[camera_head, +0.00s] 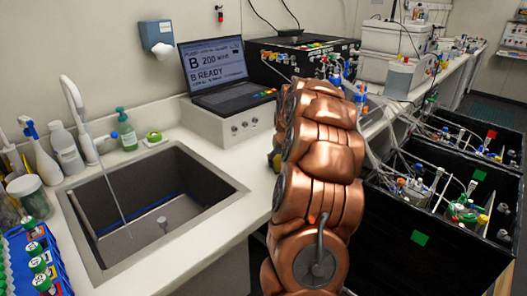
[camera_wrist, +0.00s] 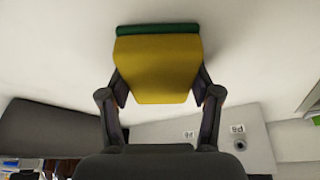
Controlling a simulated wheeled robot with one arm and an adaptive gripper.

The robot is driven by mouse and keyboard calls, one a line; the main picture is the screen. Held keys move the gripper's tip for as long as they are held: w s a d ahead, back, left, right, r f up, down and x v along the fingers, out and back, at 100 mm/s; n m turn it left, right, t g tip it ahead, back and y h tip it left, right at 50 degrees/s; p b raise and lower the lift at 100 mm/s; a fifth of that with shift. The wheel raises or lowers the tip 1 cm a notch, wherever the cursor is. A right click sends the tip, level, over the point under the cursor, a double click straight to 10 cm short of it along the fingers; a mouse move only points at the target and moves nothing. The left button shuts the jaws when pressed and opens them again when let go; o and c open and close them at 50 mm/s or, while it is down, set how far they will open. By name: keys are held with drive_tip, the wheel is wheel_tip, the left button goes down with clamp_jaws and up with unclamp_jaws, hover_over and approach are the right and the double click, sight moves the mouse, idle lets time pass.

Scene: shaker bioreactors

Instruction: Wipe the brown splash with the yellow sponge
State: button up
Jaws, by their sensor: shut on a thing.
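The yellow sponge (camera_wrist: 157,68), with a green layer along its far edge (camera_wrist: 157,30), sits between the fingers of my gripper (camera_wrist: 157,90) in the wrist view. The fingers are shut on its two sides. A plain pale surface lies behind the sponge; I cannot tell whether they touch. In the head view my copper-coloured arm hides the gripper and most of the area behind it. I cannot make out the brown splash in either view.
A sink (camera_head: 215,183) is set in the white counter (camera_head: 190,257) at left. A laptop (camera_head: 215,65) stands on a control box (camera_head: 225,125) behind it. Black bins (camera_head: 420,235) with tubed vessels stand at right. Bottles (camera_head: 66,150) and a blue rack (camera_head: 45,262) crowd the left end.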

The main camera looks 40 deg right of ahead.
sight(261, 177)
drive_tip(key=shift+d, duration=0.75)
drive_tip(key=shift+d+f+b, duration=0.1)
drive_tip(key=shift+f+b, duration=0.15)
drive_tip(key=shift+b, duration=0.05)
drive_tip(key=shift+a+r, duration=0.1)
drive_tip(key=shift+a, duration=0.1)
drive_tip(key=shift+s+a+b, duration=0.1)
drive_tip(key=shift+a+b, duration=1.9)
drive_tip(key=shift+a, duration=3.6)
wheel_tip(261, 177, up, 3)
drive_tip(key=shift+d+p, duration=0.1)
drive_tip(key=shift+p, duration=0.2)
drive_tip(key=shift+r+p, duration=0.55)
drive_tip(key=shift+r, duration=2.2)
